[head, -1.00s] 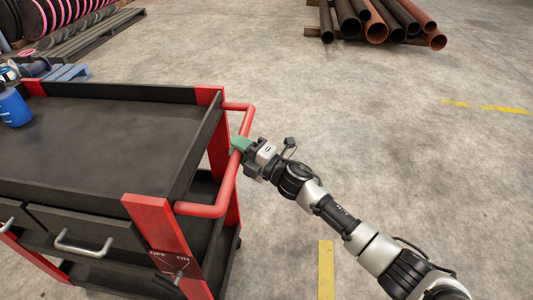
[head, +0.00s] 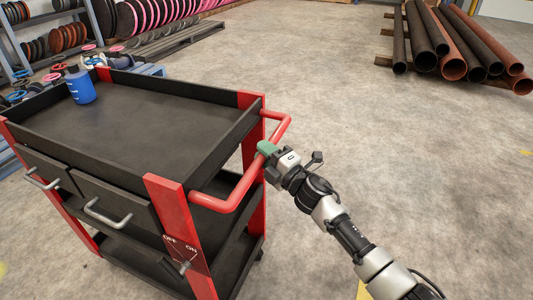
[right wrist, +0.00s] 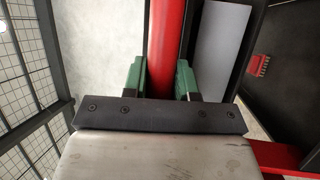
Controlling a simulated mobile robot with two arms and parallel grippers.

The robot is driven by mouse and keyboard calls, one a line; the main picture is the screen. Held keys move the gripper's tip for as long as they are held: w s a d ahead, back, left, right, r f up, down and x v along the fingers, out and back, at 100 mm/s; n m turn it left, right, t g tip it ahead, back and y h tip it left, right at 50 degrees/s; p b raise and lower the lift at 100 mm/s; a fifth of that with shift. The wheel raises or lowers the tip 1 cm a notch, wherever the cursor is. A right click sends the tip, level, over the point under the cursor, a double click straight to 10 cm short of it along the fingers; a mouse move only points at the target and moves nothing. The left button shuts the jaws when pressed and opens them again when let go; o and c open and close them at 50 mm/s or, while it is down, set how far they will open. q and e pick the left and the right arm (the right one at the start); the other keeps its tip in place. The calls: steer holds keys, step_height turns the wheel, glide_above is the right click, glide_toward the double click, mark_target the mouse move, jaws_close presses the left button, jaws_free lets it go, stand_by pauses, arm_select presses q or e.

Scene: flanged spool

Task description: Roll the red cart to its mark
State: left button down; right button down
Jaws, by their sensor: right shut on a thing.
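The red cart (head: 130,119) has red posts, a black top tray, drawers with grey pulls, and lower shelves. It stands upright at the left of the head view. Its red handle (head: 231,195) sticks out on the right side. My right gripper (head: 266,149) is shut on the handle's outer bar. In the right wrist view its green finger pads lie on both sides of the red handle bar (right wrist: 164,35). Part of a yellow floor strip (head: 362,290) shows beside my right arm; I cannot tell whether it is the mark. My left gripper is not in view.
A blue bottle (head: 80,87) stands in the cart's top tray. An OFF/ON lever (head: 180,266) is on the near post. Pipes (head: 455,50) lie on timbers at the back right. Shelves with spools (head: 40,45) stand at the back left. The concrete floor between is clear.

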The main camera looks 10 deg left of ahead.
steer(key=c, duration=1.2)
jaws_free()
steer(key=shift+a, duration=0.15)
steer(key=o, duration=0.3)
steer(key=shift+a, duration=0.2)
steer(key=shift+d, duration=0.15)
steer(key=shift+s+d+f, duration=0.15)
steer(key=shift+s+d, duration=0.05)
steer(key=shift+d, duration=0.15)
steer(key=v, duration=1)
steer(key=shift+p, duration=0.3)
